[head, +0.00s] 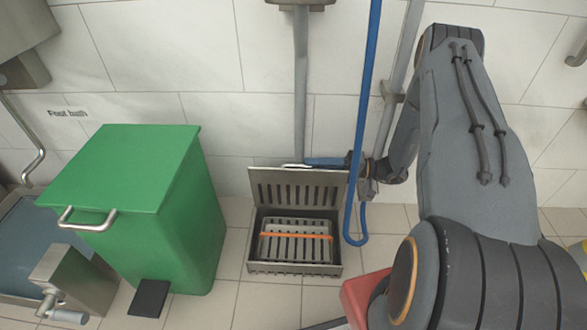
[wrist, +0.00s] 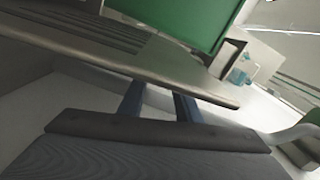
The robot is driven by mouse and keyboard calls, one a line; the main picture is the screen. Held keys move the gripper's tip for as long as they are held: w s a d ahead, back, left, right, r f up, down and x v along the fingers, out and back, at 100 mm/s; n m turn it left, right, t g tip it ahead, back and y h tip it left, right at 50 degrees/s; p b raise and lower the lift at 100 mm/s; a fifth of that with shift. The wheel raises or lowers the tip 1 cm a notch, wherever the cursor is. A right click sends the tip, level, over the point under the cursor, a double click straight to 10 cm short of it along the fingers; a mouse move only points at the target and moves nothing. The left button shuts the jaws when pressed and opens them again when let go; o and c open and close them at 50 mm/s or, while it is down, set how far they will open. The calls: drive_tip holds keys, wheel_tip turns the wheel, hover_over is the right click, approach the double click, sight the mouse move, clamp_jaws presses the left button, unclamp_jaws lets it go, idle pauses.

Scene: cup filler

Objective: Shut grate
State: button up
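The slatted metal grate (head: 298,188) stands raised, tilted up at the wall side of a floor drain box (head: 294,268). Inside the box sits a slotted basket (head: 272,246) with an orange strip across it. My gripper (head: 318,162) is at the grate's top edge, on the wall side, reaching in from the right. In the wrist view the grate's plate (wrist: 165,72) crosses in front of the fingers (wrist: 160,101). The two blue fingers stand apart with a gap between them, and their tips are hidden behind the plate. I cannot tell whether they touch it.
A green bin (head: 135,200) with a black pedal stands left of the drain. A blue hose (head: 363,110) hangs just right of the grate, and a grey pipe (head: 301,90) runs down the wall behind it. A metal basin (head: 30,240) is at far left.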

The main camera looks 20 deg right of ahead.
sight(298, 166)
drive_tip(key=shift+b+x, duration=0.75)
drive_tip(key=shift+x, duration=2)
clamp_jaws()
